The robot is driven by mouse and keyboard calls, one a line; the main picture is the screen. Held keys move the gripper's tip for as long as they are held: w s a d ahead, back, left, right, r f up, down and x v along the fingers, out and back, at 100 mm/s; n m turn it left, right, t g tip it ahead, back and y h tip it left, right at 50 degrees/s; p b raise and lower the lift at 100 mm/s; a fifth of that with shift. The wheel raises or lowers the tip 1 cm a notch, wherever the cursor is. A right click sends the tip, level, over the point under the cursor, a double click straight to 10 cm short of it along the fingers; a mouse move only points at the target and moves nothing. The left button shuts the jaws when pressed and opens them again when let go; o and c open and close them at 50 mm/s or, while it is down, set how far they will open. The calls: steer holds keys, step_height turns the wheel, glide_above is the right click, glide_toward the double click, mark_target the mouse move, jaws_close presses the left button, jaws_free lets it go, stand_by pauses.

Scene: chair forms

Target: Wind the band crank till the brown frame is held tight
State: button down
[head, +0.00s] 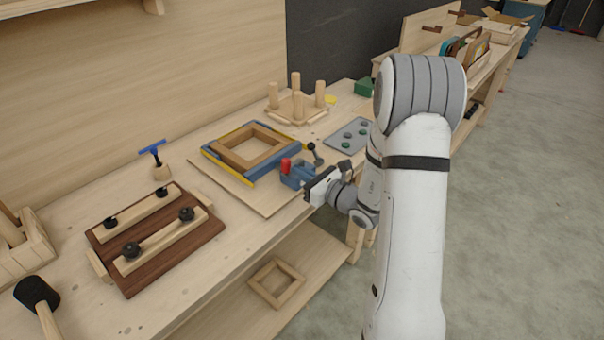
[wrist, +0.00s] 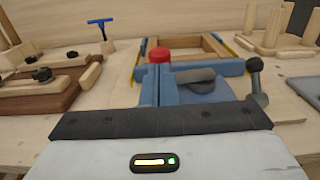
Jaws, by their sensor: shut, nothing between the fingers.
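The brown frame (head: 240,158) lies flat on a board, inside blue corner pieces and a yellow band (head: 222,168). A blue band clamp (head: 296,178) with a red knob (head: 285,164) sits at the frame's near right side. Its dark crank (head: 318,160) ends in a black ball knob pointing up. In the wrist view the crank (wrist: 257,88) is at the right of the blue clamp (wrist: 200,92), and the red knob (wrist: 159,56) is at its left. My gripper (head: 308,190) is shut and empty, close in front of the clamp. Its fingertips are not clear, so I cannot tell whether it touches.
A dark board (head: 160,240) with two pale bars and black knobs lies at left. A blue-handled tool (head: 158,158) stands behind it. A pegged stand (head: 297,108) and a grey plate (head: 350,136) are beyond the frame. Another wooden frame (head: 277,284) lies on the shelf below.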

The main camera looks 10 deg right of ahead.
steer(key=shift+x, duration=0.95)
stand_by(0.3)
steer(key=shift+s+d, duration=0.1)
steer(key=b+v, duration=0.1)
steer(key=v, duration=0.6)
steer(key=shift+s+d, duration=0.2)
steer(key=shift+s, duration=0.15)
